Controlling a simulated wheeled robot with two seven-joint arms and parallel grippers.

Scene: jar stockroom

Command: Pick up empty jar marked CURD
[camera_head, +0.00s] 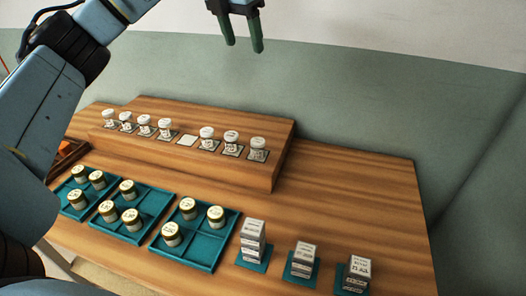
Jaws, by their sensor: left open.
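Several clear jars with white lids stand upright in a row on the raised wooden shelf, among them a left-end jar (109,119), a middle jar (207,138) and a right-end jar (257,149). Their labels are too small to read, so I cannot tell which one is marked CURD. My left gripper (243,46) is open and empty, pointing down, high above the shelf near the top of the view. It is apart from every jar. My right gripper is not in view.
Teal divided trays (204,254) hold gold-lidded jars (188,208) in front. Stacked boxes (252,240) stand on teal mats at front right. The table's right side (370,190) is clear.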

